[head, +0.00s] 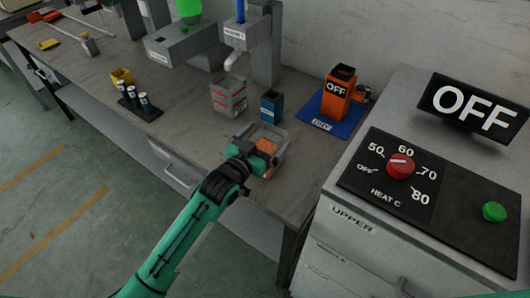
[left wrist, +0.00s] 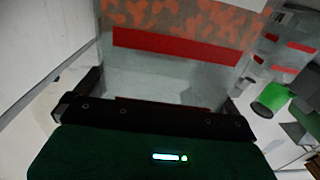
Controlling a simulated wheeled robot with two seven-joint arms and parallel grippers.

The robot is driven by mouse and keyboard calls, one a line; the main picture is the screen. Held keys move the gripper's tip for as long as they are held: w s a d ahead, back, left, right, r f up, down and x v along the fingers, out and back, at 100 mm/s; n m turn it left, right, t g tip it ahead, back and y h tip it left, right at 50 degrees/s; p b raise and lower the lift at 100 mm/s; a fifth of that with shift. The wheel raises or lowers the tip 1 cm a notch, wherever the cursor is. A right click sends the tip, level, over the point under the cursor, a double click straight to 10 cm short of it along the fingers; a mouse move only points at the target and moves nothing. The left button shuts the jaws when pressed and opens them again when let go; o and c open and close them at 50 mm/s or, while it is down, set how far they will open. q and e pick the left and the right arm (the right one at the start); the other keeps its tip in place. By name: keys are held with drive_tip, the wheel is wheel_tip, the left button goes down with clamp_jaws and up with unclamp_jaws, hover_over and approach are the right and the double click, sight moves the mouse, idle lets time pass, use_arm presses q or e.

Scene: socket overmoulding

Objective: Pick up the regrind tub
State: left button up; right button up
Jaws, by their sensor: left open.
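The regrind tub (head: 268,131) is a pale, see-through box with orange flakes in it, near the front edge of the bench. In the left wrist view the tub (left wrist: 175,47) shows its near wall with a red band and orange-and-grey flakes above it. My left gripper (head: 259,151) is at the tub's near side and partly hides it. In the left wrist view its open fingers (left wrist: 163,92) stand at either side of the tub wall. I cannot tell whether they touch it. My right gripper is not in view.
A grey container with red stripes (head: 228,97) and a blue box (head: 271,106) stand behind the tub. An orange dryer marked OFF (head: 338,92) sits on a blue mat (head: 322,121). A heater cabinet (head: 347,227) is at the right. A black rack with vials (head: 138,106) stands left.

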use_arm(q)
drive_tip(key=c, duration=1.2)
drive_tip(key=shift+c, duration=1.3)
drive_tip(key=shift+r, duration=0.15)
